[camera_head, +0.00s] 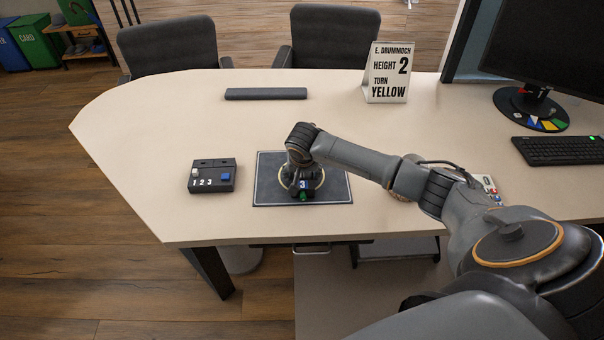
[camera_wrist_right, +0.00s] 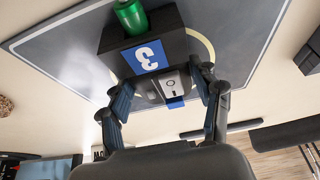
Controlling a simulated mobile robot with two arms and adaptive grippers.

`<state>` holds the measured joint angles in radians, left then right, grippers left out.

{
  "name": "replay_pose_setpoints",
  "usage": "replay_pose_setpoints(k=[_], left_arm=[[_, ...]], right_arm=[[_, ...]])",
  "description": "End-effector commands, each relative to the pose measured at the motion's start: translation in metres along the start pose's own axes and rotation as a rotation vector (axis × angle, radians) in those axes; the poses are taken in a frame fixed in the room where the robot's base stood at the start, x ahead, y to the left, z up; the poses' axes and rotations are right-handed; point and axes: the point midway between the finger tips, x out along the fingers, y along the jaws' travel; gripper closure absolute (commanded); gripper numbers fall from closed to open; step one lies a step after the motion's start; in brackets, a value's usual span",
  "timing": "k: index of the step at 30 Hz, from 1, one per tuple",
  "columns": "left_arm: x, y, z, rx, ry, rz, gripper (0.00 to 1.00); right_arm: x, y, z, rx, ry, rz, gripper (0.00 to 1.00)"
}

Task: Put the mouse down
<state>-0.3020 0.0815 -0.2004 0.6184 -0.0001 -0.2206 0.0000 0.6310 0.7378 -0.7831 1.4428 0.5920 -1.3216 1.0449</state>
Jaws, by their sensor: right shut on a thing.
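My right gripper (camera_head: 302,178) reaches down over a dark grey mat with a pale ring. In the right wrist view its two fingers (camera_wrist_right: 164,92) are closed on opposite sides of a black box (camera_wrist_right: 185,45). I can make out no computer mouse. My left gripper is out of view.
The mat (camera_head: 268,196) lies near the desk's (camera_head: 200,120) front edge. A black control box (camera_head: 212,177) marked 1 2 3 stands left of it. Behind are a dark bar (camera_head: 266,94) and a sign (camera_head: 387,75) reading height 2, turn yellow. A keyboard (camera_head: 560,151) is right.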

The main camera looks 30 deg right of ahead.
Motion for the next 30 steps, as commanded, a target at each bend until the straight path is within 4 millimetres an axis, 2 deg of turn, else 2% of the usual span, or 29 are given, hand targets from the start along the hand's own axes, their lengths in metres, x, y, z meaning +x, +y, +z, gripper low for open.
replay_pose_setpoints(k=[8,9,12,23,26,30], left_arm=[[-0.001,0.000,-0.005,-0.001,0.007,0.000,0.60],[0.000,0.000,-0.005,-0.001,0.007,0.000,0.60],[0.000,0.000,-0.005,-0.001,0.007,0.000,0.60],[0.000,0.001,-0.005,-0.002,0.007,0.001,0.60],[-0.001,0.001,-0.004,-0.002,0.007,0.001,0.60],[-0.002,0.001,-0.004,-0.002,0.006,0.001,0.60]], right_arm=[[0.001,0.000,0.001,0.001,0.000,-0.001,0.72],[0.002,0.000,0.001,0.000,0.000,-0.001,0.32],[0.002,0.000,0.001,0.000,0.000,-0.001,0.14],[0.000,0.000,-0.001,0.000,0.002,-0.001,0.14],[-0.009,0.000,-0.001,0.000,0.002,-0.003,0.14],[-0.034,0.000,-0.001,-0.002,0.003,-0.003,0.14]])
